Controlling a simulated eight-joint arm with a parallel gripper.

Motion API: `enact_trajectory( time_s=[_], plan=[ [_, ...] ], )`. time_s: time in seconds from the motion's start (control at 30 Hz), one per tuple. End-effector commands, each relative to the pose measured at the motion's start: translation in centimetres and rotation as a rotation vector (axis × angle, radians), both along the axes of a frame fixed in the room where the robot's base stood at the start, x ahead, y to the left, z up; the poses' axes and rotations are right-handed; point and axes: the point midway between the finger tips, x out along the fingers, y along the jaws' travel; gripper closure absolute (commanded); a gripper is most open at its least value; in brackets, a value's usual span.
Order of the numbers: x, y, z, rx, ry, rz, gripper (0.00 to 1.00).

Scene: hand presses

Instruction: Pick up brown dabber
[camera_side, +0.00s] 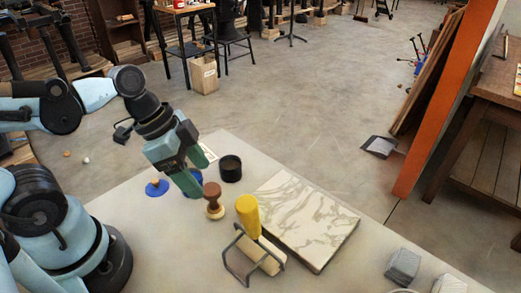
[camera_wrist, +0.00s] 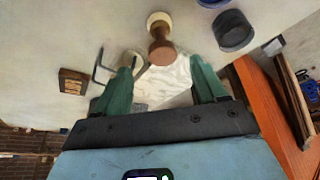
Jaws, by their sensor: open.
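The brown dabber (camera_side: 213,198), with a dark brown knob and a pale round base, stands upright on the pale table (camera_side: 140,228). In the wrist view the dabber (camera_wrist: 161,42) lies ahead of the fingers, roughly centred between them. My gripper (camera_side: 199,176) has green fingers and is open and empty, just above and left of the dabber in the side view. In the wrist view my gripper (camera_wrist: 163,72) shows both fingers spread apart, one on each side. I cannot tell whether a finger touches the dabber.
A black cup (camera_side: 230,168) stands close behind the dabber. A yellow-handled roller (camera_side: 248,214) with a wire frame stands in front, beside a marbled slab (camera_side: 305,222). A blue disc (camera_side: 157,188) lies to the left. Grey blocks (camera_side: 403,265) sit at the right.

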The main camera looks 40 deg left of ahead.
Motion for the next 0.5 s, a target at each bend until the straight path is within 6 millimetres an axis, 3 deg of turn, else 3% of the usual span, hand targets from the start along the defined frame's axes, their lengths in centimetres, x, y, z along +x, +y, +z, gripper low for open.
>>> enact_trajectory(
  time_s=[0.2, 0.5],
  plan=[
    [0.6, -0.5, -1.7, 0.000, 0.000, -0.001, 0.29],
    [0.8, -0.7, -2.6, 0.001, -0.001, 0.000, 0.29]
  ],
)
